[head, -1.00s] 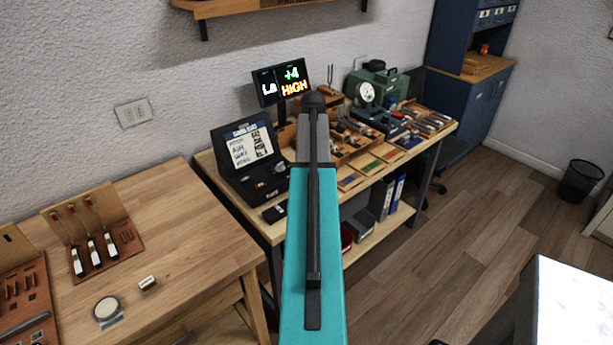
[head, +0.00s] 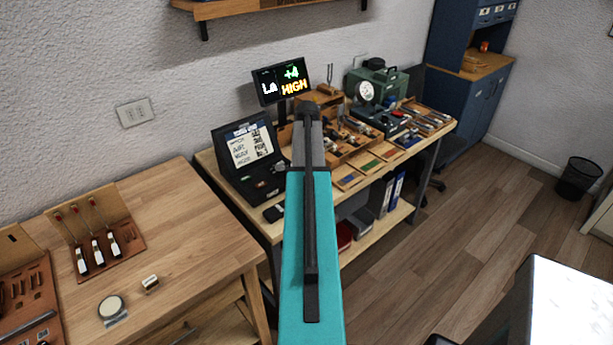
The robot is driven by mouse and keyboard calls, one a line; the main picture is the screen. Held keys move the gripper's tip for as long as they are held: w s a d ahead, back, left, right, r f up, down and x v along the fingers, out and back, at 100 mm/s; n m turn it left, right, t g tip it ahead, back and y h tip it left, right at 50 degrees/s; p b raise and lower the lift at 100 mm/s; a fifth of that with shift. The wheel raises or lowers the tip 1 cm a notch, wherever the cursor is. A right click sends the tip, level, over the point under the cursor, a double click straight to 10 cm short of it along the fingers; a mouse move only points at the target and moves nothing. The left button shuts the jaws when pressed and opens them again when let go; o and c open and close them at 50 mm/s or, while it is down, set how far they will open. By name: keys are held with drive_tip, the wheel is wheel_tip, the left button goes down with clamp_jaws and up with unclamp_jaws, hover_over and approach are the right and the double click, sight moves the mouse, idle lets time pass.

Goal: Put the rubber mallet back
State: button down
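I cannot make out the rubber mallet in the head view. My own teal and dark arm reaches from the bottom centre toward the workbench (head: 232,193), and hides part of it. My gripper cannot be made out; the far end of the arm is a dark rounded shape in front of the bench. Whether anything is held cannot be seen.
The bench carries a black case (head: 248,150), a lit display (head: 282,82), a green machine (head: 378,82) and trays of tools. A wooden table (head: 185,220) at left holds a tool rack (head: 95,240) and a round disc (head: 111,307).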

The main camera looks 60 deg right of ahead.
drive_tip(key=shift+f, duration=0.25)
drive_tip(key=shift+f, duration=0.1)
drive_tip(key=c, duration=1.8)
unclamp_jaws()
drive_tip(key=shift+o, duration=0.2)
drive_tip(key=shift+r, duration=0.2)
drive_tip(key=shift+r+b, duration=1.4)
drive_tip(key=shift+r, duration=4.55)
